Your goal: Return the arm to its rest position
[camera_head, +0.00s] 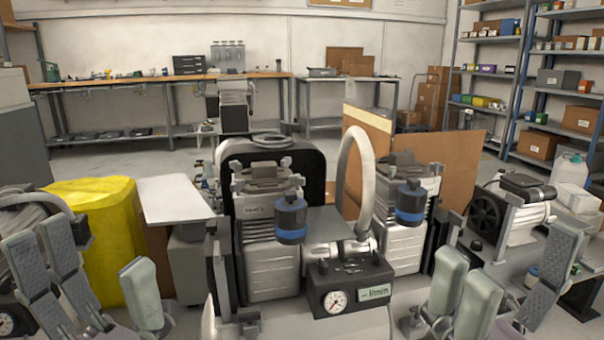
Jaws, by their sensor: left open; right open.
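My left gripper (101,268) is at the lower left, its grey-padded fingers spread apart and nothing between them. It shows in front of the yellow covered object. My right gripper (508,268) is at the lower right, also spread and empty, in front of the black fan unit. The dental compressor (272,268) stands between them, with a second silver motor block (404,245), blue-banded canisters (291,219), a curved grey hose (360,150) and a gauge box (350,284). Neither gripper visibly holds any part of it. Most of both arms lies outside the view.
A yellow covered object (95,225) stands at left and a black fan unit (488,217) at right, both close to my grippers. Cardboard sheets (455,165) stand behind the compressor. A workbench (130,82) and shelving (530,75) line the back, with open floor before them.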

